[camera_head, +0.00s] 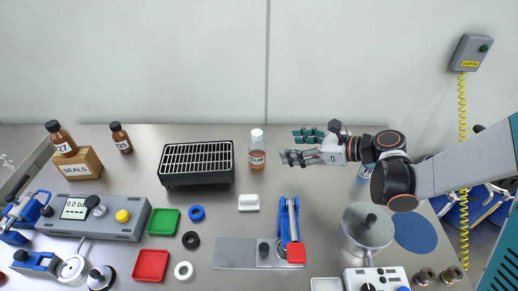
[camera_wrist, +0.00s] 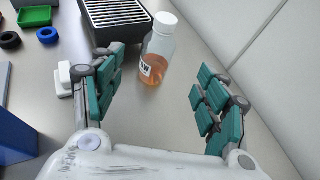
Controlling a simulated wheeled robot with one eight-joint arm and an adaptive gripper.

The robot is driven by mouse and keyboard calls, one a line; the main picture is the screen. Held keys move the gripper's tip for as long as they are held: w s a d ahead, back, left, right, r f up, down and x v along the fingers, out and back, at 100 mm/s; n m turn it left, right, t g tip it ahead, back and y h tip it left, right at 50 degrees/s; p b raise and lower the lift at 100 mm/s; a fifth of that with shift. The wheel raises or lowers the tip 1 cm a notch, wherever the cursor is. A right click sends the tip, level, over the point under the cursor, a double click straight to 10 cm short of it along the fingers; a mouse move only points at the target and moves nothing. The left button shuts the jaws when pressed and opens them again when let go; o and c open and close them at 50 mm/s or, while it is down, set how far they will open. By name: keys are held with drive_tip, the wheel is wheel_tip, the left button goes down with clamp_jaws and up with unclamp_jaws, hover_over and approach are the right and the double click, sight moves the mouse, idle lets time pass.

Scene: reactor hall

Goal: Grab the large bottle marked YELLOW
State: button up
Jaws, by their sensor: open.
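The large bottle marked YELLOW (camera_head: 257,150) stands upright on the steel bench, to the right of a black grated box. It is clear with a white cap and amber liquid. My gripper (camera_head: 290,147) is to its right in the head view, pointing left toward it, open and empty. In the wrist view the bottle (camera_wrist: 157,52) stands ahead of the open fingers (camera_wrist: 160,95), nearer the left finger. Its label shows only partly there. The gripper does not appear to touch the bottle.
The black grated box (camera_head: 197,163) stands close left of the bottle. A white block (camera_head: 248,202) and a blue clamp (camera_head: 289,220) are in front. Another bottle (camera_head: 365,172) is partly hidden behind my arm. A steel pot (camera_head: 367,232) stands at right. The wall is behind.

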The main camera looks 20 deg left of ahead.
sight(265, 148)
drive_tip(key=b+x, duration=0.1)
drive_tip(key=x, duration=0.3)
drive_tip(key=b+x, duration=0.1)
drive_tip(key=x, duration=0.3)
drive_tip(key=shift+s+a+f, duration=0.15)
drive_tip(key=shift+f, duration=0.2)
drive_tip(key=b+x, duration=0.1)
drive_tip(key=x, duration=0.1)
drive_tip(key=b+x, duration=0.1)
drive_tip(key=x, duration=0.1)
drive_tip(key=shift+f, duration=0.5)
drive_tip(key=shift+w+a+f, duration=0.1)
drive_tip(key=shift+w+a, duration=0.15)
drive_tip(key=shift+a, duration=0.2)
drive_tip(key=c, duration=1.2)
